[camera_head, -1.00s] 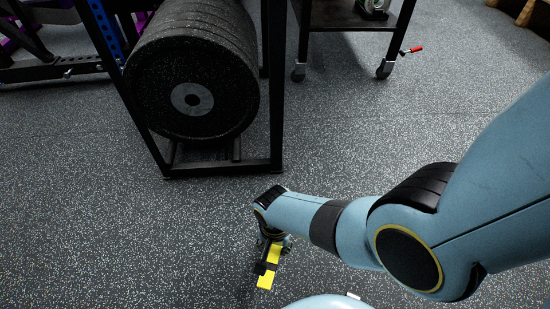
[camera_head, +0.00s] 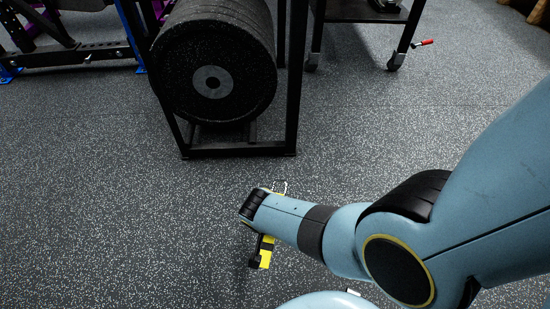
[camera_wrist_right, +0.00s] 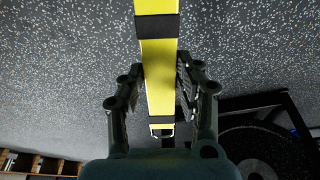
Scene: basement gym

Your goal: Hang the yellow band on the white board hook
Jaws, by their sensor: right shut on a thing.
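My right arm reaches in from the right in the head view, with its wrist low over the floor. The yellow band (camera_head: 266,252), with black sections, hangs below that wrist, partly hidden by it. In the right wrist view, my right gripper (camera_wrist_right: 158,80) is shut on the yellow band (camera_wrist_right: 160,28), which runs as a strip between the two fingers and extends beyond them. The white board and its hook are not in view. My left gripper is not in view.
A black rack (camera_head: 240,150) holding several black weight plates (camera_head: 212,80) stands ahead. Right of it is a black wheeled table (camera_head: 365,12) with a red-tipped lever. Purple and blue gym equipment stands at the upper left. Speckled floor (camera_head: 110,210) is clear at left and centre.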

